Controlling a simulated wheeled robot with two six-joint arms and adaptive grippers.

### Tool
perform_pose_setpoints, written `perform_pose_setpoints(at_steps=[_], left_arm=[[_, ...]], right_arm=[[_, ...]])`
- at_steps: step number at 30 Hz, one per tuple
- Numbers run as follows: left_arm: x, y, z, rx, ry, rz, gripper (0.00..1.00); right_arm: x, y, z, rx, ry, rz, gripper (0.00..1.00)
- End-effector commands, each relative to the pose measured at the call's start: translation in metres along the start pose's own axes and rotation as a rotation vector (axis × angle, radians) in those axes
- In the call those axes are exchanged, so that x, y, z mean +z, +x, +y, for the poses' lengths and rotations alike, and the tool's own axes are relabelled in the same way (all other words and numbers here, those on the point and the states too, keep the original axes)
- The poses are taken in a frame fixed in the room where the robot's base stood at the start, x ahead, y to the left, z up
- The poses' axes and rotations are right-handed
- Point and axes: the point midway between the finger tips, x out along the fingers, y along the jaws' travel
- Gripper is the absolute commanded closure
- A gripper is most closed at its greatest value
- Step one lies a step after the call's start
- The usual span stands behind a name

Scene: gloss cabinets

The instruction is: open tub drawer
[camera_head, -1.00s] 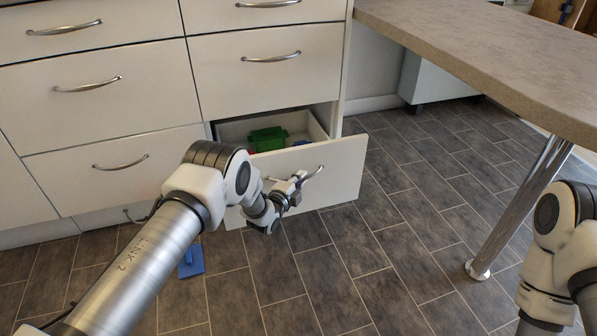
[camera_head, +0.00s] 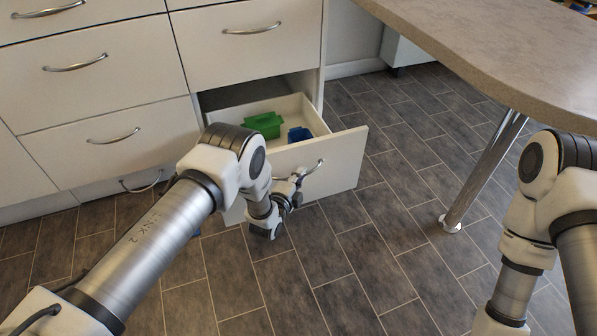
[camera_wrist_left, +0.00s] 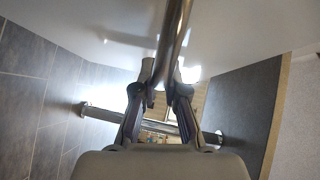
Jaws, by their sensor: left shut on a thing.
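The tub drawer (camera_head: 343,160) is the bottom white drawer, and it stands pulled out from the cabinet. Inside it are a green tub (camera_head: 264,125) and a blue tub (camera_head: 299,134); my arm hides part of the interior. Its curved metal handle (camera_head: 314,168) is on the drawer front. My left gripper (camera_head: 296,179) is at this handle. In the left wrist view, the fingers of my left gripper (camera_wrist_left: 165,82) close around the handle bar (camera_wrist_left: 178,30). My right arm shows at the right edge, but its gripper is outside the picture.
Other white drawers (camera_head: 84,97) with metal handles are shut. A countertop (camera_head: 490,50) on a chrome leg (camera_head: 484,170) stands to the right. Tiled floor (camera_head: 345,270) in front of the drawer is clear.

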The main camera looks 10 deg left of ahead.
Motion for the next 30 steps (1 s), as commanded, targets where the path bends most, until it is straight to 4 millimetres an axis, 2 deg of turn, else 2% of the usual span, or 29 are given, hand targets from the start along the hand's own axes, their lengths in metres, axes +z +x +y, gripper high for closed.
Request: perform_pose_setpoints(at_steps=[5, 6, 7, 8, 17, 20, 23, 30], left_arm=[[0.001, 0.000, 0.001, 0.003, -0.001, -0.001, 1.00], [0.001, 0.000, 0.001, 0.003, -0.001, -0.001, 0.78], [0.001, 0.000, 0.001, 0.003, -0.001, -0.001, 0.68], [0.001, 0.000, 0.001, 0.002, -0.001, -0.001, 0.63], [0.000, -0.001, 0.001, 0.002, 0.000, -0.001, 0.63], [0.001, -0.009, 0.001, 0.004, 0.000, -0.001, 0.63], [0.001, -0.027, 0.001, 0.006, -0.001, -0.001, 0.63], [0.001, -0.089, 0.002, 0.007, -0.001, -0.002, 0.63]], right_arm=[[0.000, 0.000, 0.000, 0.000, 0.000, 0.000, 0.60], [0.000, 0.000, 0.000, 0.000, 0.000, 0.000, 0.60], [0.000, 0.000, 0.000, 0.000, 0.000, 0.000, 0.60], [0.000, 0.000, 0.000, 0.000, 0.000, 0.000, 0.60], [0.000, 0.000, 0.000, 0.000, 0.000, 0.000, 0.60], [0.000, 0.000, 0.000, 0.000, 0.000, 0.000, 0.60], [0.000, 0.000, 0.000, 0.000, 0.000, 0.000, 0.60], [0.000, 0.000, 0.000, 0.000, 0.000, 0.000, 0.60]])
